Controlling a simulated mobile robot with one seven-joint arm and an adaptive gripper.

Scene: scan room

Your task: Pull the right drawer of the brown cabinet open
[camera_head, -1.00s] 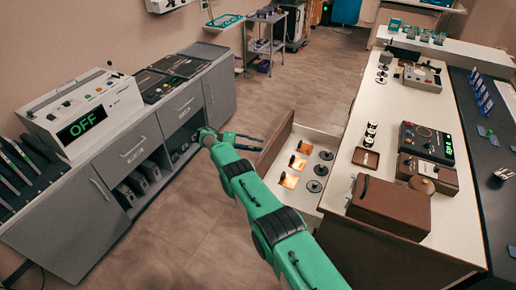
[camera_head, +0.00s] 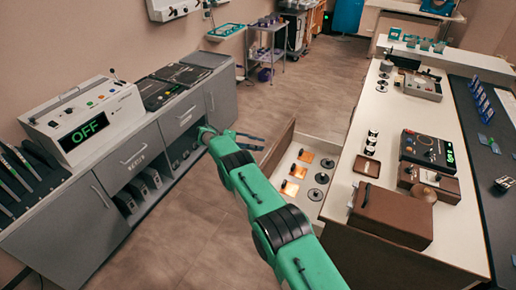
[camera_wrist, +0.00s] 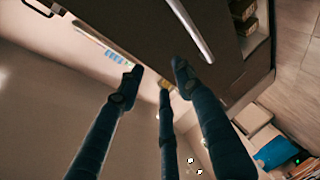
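The brown cabinet (camera_head: 375,262) has a white top and stands on the right in the head view. One of its drawers (camera_head: 318,143) stands pulled out to the left, showing orange pieces and black discs inside. I cannot tell whether this is the right drawer. My gripper (camera_head: 254,141) is just left of the drawer's front, its fingers spread. In the wrist view its fingers (camera_wrist: 158,76) are apart with nothing between them. A dark brown front (camera_wrist: 135,22) with a silver handle (camera_wrist: 191,28) lies beyond the fingertips, and the handle appears clear of them.
A brown box (camera_head: 390,213) and several instruments stand on the white top. Floor is free between the cabinets; a cart (camera_head: 268,55) stands at the back.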

